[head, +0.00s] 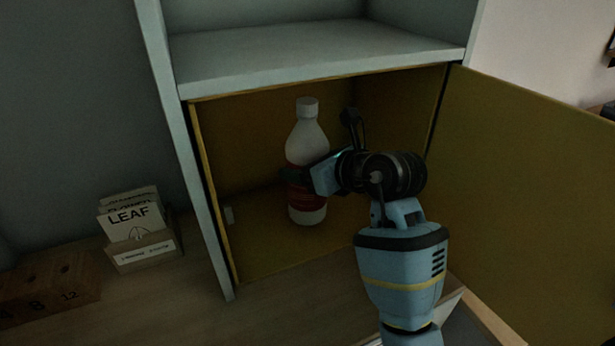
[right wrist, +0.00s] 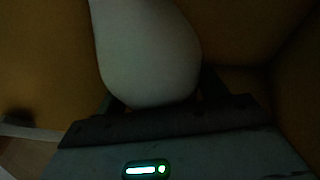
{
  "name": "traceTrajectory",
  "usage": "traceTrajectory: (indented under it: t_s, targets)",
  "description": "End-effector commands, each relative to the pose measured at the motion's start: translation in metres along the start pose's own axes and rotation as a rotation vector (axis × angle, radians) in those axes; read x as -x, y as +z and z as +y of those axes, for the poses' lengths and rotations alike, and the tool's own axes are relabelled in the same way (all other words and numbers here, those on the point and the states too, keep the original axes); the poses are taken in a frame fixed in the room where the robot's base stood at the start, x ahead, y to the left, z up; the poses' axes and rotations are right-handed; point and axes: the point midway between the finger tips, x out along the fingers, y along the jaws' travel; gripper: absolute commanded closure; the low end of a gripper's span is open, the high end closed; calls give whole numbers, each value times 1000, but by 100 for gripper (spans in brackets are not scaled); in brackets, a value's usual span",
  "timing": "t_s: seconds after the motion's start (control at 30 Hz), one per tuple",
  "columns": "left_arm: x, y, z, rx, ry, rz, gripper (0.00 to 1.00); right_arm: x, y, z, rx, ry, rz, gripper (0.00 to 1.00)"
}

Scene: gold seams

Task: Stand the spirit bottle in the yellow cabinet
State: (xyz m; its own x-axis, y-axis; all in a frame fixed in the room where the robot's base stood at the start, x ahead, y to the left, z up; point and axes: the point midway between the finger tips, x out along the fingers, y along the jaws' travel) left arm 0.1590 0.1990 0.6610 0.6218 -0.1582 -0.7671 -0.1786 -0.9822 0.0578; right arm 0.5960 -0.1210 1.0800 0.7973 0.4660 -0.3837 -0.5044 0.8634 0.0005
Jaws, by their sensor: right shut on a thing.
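The spirit bottle (head: 308,138) is white with a white cap and a red label. It is upright inside the yellow cabinet (head: 270,262), whose door (head: 530,170) is swung open to the right. My right gripper (head: 302,178) reaches in from the right and is shut on the bottle at label height. In the right wrist view the pale bottle (right wrist: 148,55) fills the middle, between the fingers. The bottle's base appears at or just over the cabinet floor; I cannot tell if it touches. My left gripper is not in view.
A grey-white shelf (head: 320,55) lies above the yellow compartment. To the left on the wooden worktop (head: 150,310) stand a card holder (head: 145,250) with cards marked LEAF and a numbered wooden block (head: 55,285). The cabinet floor around the bottle looks clear.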

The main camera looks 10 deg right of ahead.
Motion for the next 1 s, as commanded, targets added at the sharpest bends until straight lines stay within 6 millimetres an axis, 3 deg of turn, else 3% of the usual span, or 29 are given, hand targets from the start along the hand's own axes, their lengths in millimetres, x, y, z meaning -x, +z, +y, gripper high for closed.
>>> traceTrajectory:
  t_s: [0.07, 0.2, 0.33, 0.8, 0.83, 1.0]
  targets:
    - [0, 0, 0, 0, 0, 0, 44, -5, 6, -4, 0, 0, -9, 88]
    - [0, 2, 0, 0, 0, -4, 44, -12, -17, -2, -4, 1, -6, 88]
    - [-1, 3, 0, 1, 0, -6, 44, -16, -26, -3, 0, 0, -8, 88]
    - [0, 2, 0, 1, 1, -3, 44, -18, -31, -3, 3, -2, -9, 88]
    - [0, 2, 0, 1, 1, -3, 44, -18, -34, -3, 1, -1, -2, 28]
    - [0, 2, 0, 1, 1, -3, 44, -18, -33, -3, 0, 0, -2, 7]
